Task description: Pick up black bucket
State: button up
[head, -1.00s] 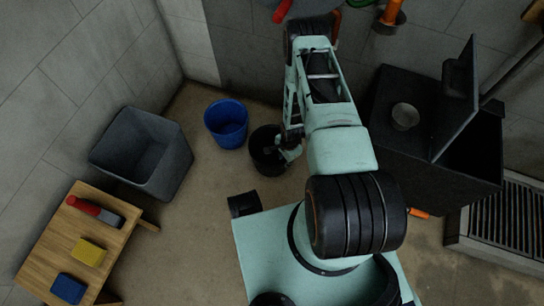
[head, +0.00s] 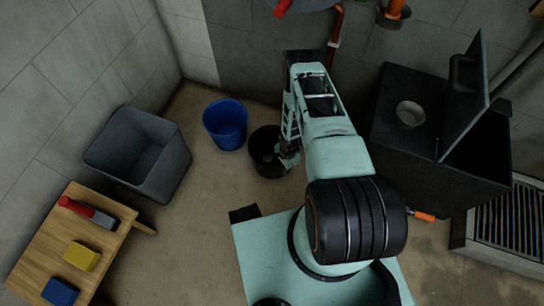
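The black bucket (head: 264,158) stands on the floor in the middle of the head view, just right of the blue bucket. My gripper (head: 284,158) is low at the bucket's right side, overlapping its rim and opening in the picture. My arm hides part of the gripper and the bucket's right edge. The fingers are too small and dark to tell whether they are open or shut, or whether they touch the bucket.
A blue bucket (head: 226,124) stands close by on the left. A grey bin (head: 112,160) and a wooden table (head: 48,236) with a yellow block (head: 82,256) are farther left. A black lidded box (head: 440,160) stands right. Floor between bin and bucket is clear.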

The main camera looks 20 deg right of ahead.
grip_shut()
jog(key=shift+r, duration=0.1)
